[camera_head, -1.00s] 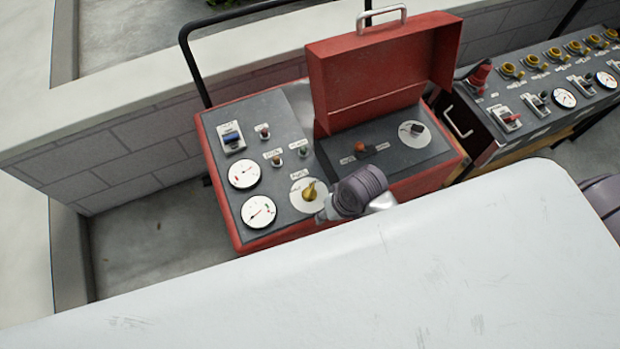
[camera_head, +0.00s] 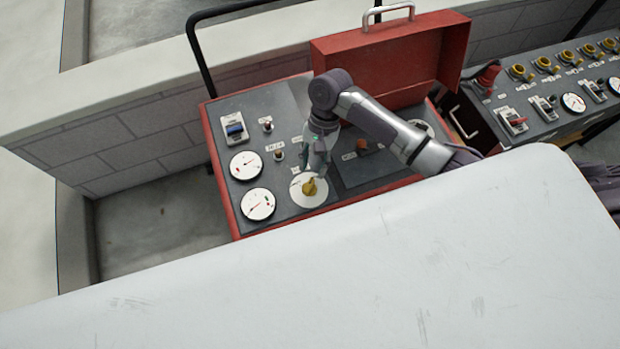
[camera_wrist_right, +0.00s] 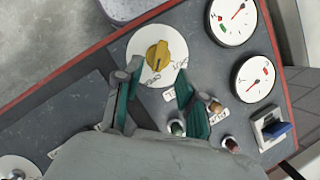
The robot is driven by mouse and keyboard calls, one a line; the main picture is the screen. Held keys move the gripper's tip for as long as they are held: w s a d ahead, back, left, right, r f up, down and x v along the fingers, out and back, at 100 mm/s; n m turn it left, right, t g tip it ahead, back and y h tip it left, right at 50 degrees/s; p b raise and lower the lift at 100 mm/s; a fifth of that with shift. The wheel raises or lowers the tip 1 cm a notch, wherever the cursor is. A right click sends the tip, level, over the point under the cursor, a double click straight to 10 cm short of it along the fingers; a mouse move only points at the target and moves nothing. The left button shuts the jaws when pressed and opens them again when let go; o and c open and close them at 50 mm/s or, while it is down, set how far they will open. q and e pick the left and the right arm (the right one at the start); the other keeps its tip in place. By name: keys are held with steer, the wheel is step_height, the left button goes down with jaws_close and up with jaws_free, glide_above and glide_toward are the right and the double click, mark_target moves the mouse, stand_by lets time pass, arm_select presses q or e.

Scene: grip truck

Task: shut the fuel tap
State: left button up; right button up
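The fuel tap is a yellow knob (camera_head: 309,187) on a round white dial plate (camera_head: 297,198) on the grey panel of the red generator box. In the right wrist view the yellow knob (camera_wrist_right: 157,56) sits just beyond the fingertips, with lettered labels by the plate. My right gripper (camera_head: 318,168) hangs over the panel just above the tap. In the right wrist view its two teal-padded fingers (camera_wrist_right: 156,82) are spread apart with nothing between them. I cannot tell from these views whether a fingertip touches the dial plate. My left gripper is not in view.
Two white gauges (camera_head: 245,166) and a blue switch (camera_head: 235,130) lie left of the tap. The open red lid (camera_head: 395,62) stands behind my arm. A second panel (camera_head: 545,88) with yellow knobs stands at right. A white surface (camera_head: 330,270) fills the foreground.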

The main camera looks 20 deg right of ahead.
mark_target(309, 184)
steer(key=x, duration=0.6)
steer(key=shift+f, duration=0.1)
steer(key=shift+c, duration=0.3)
jaws_close()
